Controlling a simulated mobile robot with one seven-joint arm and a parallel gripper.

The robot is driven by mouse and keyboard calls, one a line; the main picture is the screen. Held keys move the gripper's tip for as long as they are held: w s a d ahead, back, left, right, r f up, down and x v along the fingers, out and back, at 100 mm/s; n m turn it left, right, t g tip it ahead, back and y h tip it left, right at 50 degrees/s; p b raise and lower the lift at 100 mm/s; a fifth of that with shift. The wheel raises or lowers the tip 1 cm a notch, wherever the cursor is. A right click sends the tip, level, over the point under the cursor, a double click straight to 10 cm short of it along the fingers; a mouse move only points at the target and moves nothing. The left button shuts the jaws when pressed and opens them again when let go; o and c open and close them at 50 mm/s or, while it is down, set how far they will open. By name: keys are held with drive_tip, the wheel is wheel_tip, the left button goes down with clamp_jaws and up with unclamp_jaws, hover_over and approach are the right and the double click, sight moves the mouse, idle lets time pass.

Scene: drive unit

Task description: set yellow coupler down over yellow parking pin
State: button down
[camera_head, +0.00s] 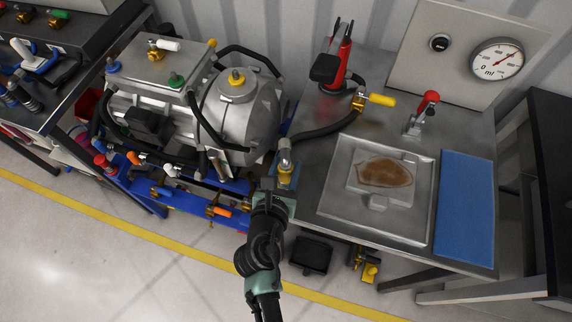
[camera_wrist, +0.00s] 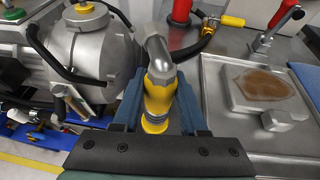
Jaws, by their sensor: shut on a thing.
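The yellow coupler (camera_wrist: 160,88) has a yellow body with a silver elbow (camera_wrist: 157,47) on top and a hose running from it. My gripper (camera_wrist: 158,108) is shut on its yellow body, with one blue-grey finger on each side. A yellow ring shows at the coupler's lower end; I cannot tell whether it belongs to the coupler or to something below. In the head view the coupler (camera_head: 286,172) is between the drive unit and the steel table. I cannot make out the yellow parking pin for certain. A yellow-ringed fitting (camera_head: 236,77) stands on the drive unit's round housing.
The grey drive unit (camera_head: 150,100) stands left on a blue frame (camera_head: 195,205) with several coloured fittings. On the steel table (camera_head: 325,175) are a tray (camera_head: 340,200), a blue mat (camera_head: 467,205), a yellow-handled valve (camera_head: 380,100) and a red-handled clamp (camera_head: 425,108). A dark hose runs to the coupler.

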drive_tip(key=shift+f, duration=0.25)
idle(0.3)
drive_tip(key=shift+f, duration=0.25)
drive_tip(key=shift+f+b, duration=0.3)
drive_tip(key=shift+b, duration=0.05)
idle(0.6)
drive_tip(key=shift+c, duration=2.1)
unclamp_jaws()
drive_tip(key=shift+o, duration=0.3)
drive_tip(key=shift+f, duration=0.1)
drive_tip(key=shift+s, duration=0.1)
